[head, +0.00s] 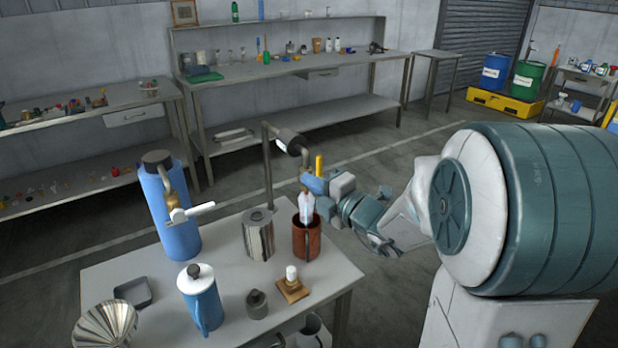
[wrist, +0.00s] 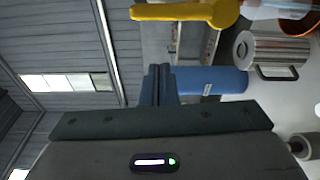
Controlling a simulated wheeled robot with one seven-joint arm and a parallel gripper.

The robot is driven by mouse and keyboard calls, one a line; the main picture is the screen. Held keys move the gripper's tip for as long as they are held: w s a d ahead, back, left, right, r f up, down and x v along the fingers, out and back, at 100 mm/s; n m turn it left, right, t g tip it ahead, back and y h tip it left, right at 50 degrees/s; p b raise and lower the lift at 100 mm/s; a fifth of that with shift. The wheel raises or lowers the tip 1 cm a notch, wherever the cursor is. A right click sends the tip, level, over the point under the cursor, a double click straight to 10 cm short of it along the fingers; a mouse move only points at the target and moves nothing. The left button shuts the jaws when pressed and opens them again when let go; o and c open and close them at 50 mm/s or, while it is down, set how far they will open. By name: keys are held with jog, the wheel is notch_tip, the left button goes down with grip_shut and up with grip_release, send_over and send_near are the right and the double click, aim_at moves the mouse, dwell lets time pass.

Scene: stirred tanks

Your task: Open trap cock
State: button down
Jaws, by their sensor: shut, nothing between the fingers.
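A yellow lever (head: 319,165), probably the trap cock's handle, stands upright above a clear bottle (head: 306,207) seated in a brown pot (head: 307,238). In the wrist view the lever (wrist: 185,12) lies along the top edge, with its round hub toward the bottle (wrist: 268,9). My gripper (head: 311,184) is beside the lever and bottle top in the head view. In the wrist view its fingers (wrist: 158,82) are closed together, empty and apart from the lever. The cock's body is largely hidden behind my gripper.
A steel vessel (head: 258,235) stands left of the pot, and a post with a dark cylinder (head: 291,141) rises behind. A blue jug (head: 201,300) and wooden block (head: 292,291) stand nearer on the table.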

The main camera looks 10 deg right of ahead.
jog(key=v, duration=0.6)
jog(key=shift+s+d, duration=0.15)
jog(key=shift+d, duration=0.05)
jog(key=shift+f, duration=0.1)
jog(key=s+a+f+n+g, duration=0.3)
jog(key=s+a+n+g, duration=0.3)
jog(key=n, duration=0.7)
jog(key=s+a+f+n+g, duration=0.4)
jog(key=s+n, duration=0.4)
jog(key=n, duration=0.5)
jog(key=s+d+f+n+g+h, duration=0.1)
jog(key=d+n+h, duration=0.3)
jog(key=n, duration=0.6)
jog(key=s+d+f+n+g+h, duration=0.1)
jog(key=s+d+n+h, duration=0.3)
jog(key=d+n, duration=0.3)
jog(key=n+h, duration=0.1)
jog(key=n, duration=0.2)
jog(key=shift+s, duration=0.15)
